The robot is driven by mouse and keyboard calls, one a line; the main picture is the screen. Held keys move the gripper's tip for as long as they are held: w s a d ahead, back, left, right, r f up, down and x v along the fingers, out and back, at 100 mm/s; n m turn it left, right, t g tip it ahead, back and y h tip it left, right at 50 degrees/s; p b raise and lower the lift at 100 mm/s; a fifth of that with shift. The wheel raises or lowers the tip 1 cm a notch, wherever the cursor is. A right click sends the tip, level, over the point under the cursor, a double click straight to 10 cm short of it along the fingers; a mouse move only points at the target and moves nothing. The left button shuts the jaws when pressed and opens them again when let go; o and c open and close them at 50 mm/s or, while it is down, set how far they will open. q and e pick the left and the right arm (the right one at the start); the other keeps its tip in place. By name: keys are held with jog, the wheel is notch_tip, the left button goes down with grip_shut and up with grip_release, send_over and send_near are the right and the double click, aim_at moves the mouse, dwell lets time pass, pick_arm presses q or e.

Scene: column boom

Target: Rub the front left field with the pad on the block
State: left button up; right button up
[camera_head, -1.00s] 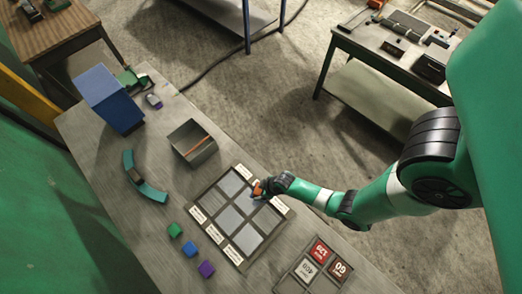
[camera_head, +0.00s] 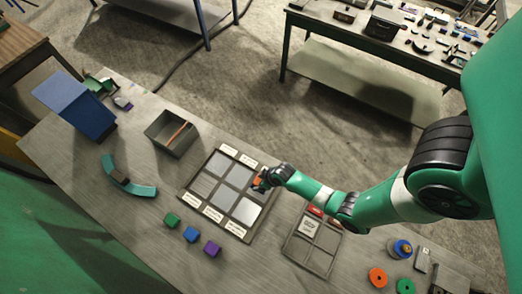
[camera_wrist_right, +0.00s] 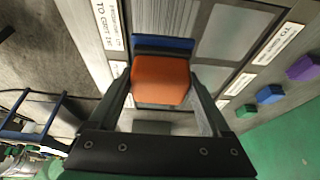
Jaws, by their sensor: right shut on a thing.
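The grey board (camera_head: 212,207) lies on the bench with several plate-like fields and white labels along both long sides. A lined field (camera_wrist_right: 165,14) and a plain field (camera_wrist_right: 233,32) show in the right wrist view. My right gripper (camera_head: 260,184) is over the board's upper right end in the head view, covering part of a field. It is shut on the orange block (camera_wrist_right: 160,80), whose blue pad (camera_wrist_right: 163,45) shows beyond it in the right wrist view. I cannot tell whether the pad touches the board. My left gripper is not in view.
Green (camera_head: 171,220), blue (camera_head: 191,234) and purple (camera_head: 212,249) blocks lie below the board. An open grey box (camera_head: 172,146) and a blue box (camera_head: 78,110) stand left. A tray with cards (camera_head: 309,250) lies right, with orange and green discs (camera_head: 377,277) beyond.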

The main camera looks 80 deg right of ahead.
notch_tip(320, 180, down, 6)
jog(key=b, duration=0.4)
jog(key=shift+b, duration=0.4)
jog(key=shift+r, duration=0.1)
jog(key=shift+f+b, duration=0.5)
jog(key=shift+f, duration=0.25)
jog(key=shift+s+r, duration=0.1)
jog(key=shift+s, duration=0.05)
jog(key=shift+s+a+p, duration=0.15)
jog(key=shift+s+p, duration=0.05)
jog(key=shift+p, duration=0.15)
jog(key=shift+s+a, duration=0.15)
jog(key=shift+s, duration=0.45)
jog(key=shift+w, duration=0.1)
